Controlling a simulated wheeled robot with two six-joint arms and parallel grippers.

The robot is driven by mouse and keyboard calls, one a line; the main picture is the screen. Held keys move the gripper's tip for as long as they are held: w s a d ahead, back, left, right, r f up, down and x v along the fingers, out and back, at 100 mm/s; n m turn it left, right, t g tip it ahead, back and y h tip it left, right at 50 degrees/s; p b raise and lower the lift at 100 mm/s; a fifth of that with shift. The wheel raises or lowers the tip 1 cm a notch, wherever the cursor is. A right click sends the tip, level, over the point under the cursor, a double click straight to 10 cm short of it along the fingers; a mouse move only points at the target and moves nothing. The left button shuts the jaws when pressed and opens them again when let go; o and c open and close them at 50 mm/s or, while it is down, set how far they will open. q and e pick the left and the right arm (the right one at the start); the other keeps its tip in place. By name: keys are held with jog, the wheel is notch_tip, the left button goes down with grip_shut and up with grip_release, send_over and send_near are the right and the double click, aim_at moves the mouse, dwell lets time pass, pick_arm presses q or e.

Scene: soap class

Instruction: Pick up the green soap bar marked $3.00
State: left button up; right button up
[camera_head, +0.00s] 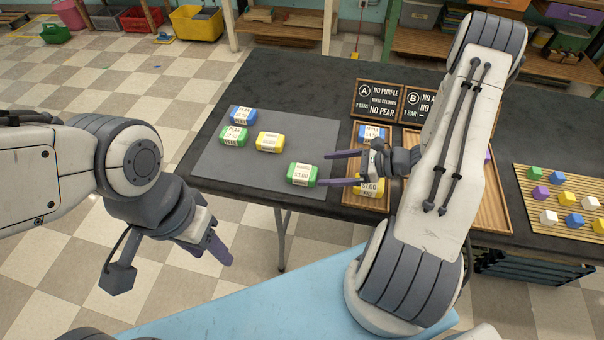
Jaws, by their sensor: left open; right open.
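The green soap bar marked $3.00 (301,174) lies on the grey mat (276,186) near its front right corner. Its label looks like it reads mango. Another green bar (234,135), labelled pear, lies at the mat's left. My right gripper (327,168) is open, just right of the $3.00 bar, with its fingers pointing left towards it. One finger is level with the bar's far side and one with its near side. I cannot tell whether they touch it. My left gripper (222,252) is empty, in front of the table's left part.
A blue bar (242,115) and a yellow bar (270,142) share the mat. Wooden trays A (358,203) and B (496,222) stand right, under black signs (378,100); tray A holds a blue bar (371,132) and a yellow one. A slatted rack (534,185) holds coloured cubes.

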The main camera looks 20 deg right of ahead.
aim_at(303, 171)
jog(key=p+x, duration=0.1)
jog(key=x, duration=0.5)
jog(key=shift+a, duration=0.45)
jog(key=c, duration=1.5)
